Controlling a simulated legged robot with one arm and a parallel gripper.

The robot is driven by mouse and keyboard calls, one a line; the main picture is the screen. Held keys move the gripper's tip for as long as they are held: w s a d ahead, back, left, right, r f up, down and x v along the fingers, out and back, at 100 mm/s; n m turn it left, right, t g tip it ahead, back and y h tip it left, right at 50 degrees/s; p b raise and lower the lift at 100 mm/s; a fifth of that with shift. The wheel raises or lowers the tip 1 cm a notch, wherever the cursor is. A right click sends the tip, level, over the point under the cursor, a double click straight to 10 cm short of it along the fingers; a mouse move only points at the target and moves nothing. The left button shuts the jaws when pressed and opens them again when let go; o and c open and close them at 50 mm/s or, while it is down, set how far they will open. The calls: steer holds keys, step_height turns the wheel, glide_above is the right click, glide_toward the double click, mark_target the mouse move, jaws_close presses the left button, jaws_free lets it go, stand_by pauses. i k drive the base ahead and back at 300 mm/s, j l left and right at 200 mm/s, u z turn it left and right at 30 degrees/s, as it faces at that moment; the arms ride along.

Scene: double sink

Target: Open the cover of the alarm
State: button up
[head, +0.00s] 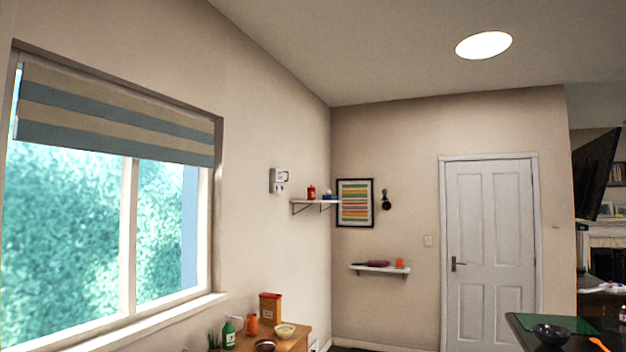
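A small white and grey box on the left wall, which looks like the alarm (279,181), hangs between the window and the corner shelf. It is small in the head view, and I cannot tell whether its cover is open or shut. My gripper is not in the head view.
A wooden counter (292,338) with bottles, bowls and a box stands below the alarm, against the left wall. A wall shelf (315,202) is just right of the alarm. A dark table (540,340) with a bowl is at the lower right. A white door (490,250) is on the back wall.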

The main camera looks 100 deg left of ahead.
mark_target(279, 173)
steer(key=u, duration=3.45)
steer(key=i+z, duration=0.1)
steer(key=z, duration=0.25)
steer(key=i+z, duration=0.1)
steer(key=i, duration=1.6)
steer(key=i+z, duration=0.1)
steer(key=i, duration=0.5)
steer(key=i+z, duration=0.15)
steer(key=i, duration=0.5)
steer(key=i+j+z, duration=0.1)
steer(key=i, duration=0.5)
steer(key=i+u, duration=0.15)
steer(key=i, duration=0.75)
steer(key=i+l+u, duration=0.1)
steer(key=i, duration=0.85)
steer(key=l, duration=0.1)
